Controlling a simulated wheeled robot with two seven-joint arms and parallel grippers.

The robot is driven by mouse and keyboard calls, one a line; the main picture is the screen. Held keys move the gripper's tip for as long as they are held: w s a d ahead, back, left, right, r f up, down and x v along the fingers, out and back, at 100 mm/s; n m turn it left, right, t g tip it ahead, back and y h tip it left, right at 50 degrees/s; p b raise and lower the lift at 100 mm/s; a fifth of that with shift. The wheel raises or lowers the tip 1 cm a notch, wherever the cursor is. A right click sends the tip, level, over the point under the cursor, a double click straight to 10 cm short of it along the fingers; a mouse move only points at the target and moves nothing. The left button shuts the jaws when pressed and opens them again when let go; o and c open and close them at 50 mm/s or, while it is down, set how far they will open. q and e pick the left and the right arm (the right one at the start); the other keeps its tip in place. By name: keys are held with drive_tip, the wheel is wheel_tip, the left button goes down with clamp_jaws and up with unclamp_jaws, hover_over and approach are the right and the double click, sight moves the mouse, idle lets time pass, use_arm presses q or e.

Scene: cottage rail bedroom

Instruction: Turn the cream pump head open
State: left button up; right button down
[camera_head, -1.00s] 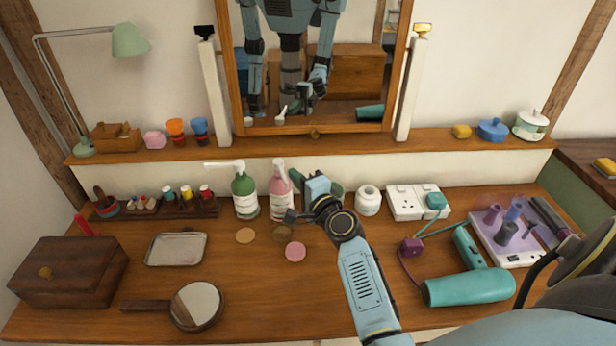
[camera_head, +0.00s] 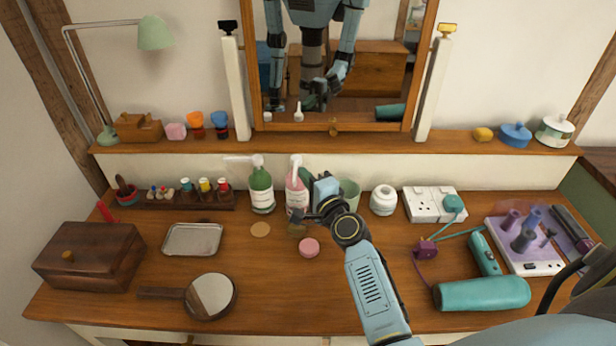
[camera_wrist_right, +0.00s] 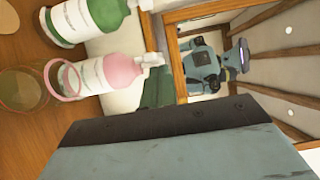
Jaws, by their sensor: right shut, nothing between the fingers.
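A pink pump bottle (camera_head: 297,200) with a white label stands upright near the back of the dresser. Its white pump head (camera_head: 296,166) points up and back; it also shows in the right wrist view (camera_wrist_right: 152,60). A green bottle (camera_head: 262,197) stands just left, its white spout turned left. My right gripper (camera_head: 306,176) is shut and empty, its dark green tip close beside the right side of the pink bottle's pump head. I cannot tell whether they touch. The tip also shows in the right wrist view (camera_wrist_right: 157,88). My left gripper is not in view.
A pale green cup (camera_head: 350,193) and a white jar (camera_head: 383,200) stand right of the gripper. A pink disc (camera_head: 309,247) lies in front. A hand mirror (camera_head: 211,296), a metal tray (camera_head: 193,239) and a teal hairdryer (camera_head: 482,293) lie further out. The wall mirror rises behind.

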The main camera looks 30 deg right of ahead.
drive_tip(key=s, duration=1.1)
drive_tip(key=shift+s+d, duration=0.15)
drive_tip(key=shift+s, duration=0.15)
drive_tip(key=shift+s, duration=0.1)
